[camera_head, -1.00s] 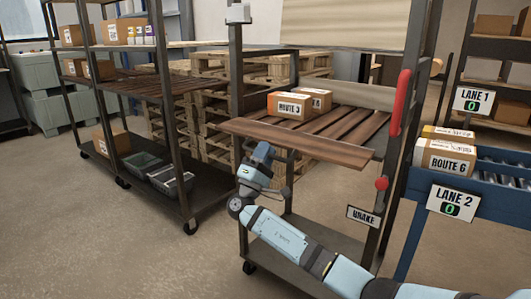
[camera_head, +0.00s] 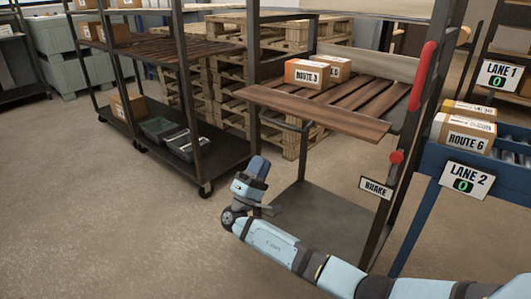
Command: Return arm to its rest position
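My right arm, light blue with dark joints, reaches in from the lower right, bent at the wrist. A carton marked ROUTE 3 (camera_head: 306,75) and another carton (camera_head: 336,67) sit on the cart's upper deck, apart from the gripper. My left gripper is not in view.
The cart's post carries a red handle (camera_head: 423,77) and a BRAKE sign (camera_head: 375,188). A blue roller lane (camera_head: 432,162) with a ROUTE 6 carton (camera_head: 464,135) stands at the right. A dark rack (camera_head: 204,165) stands at the left. The floor at the lower left is clear.

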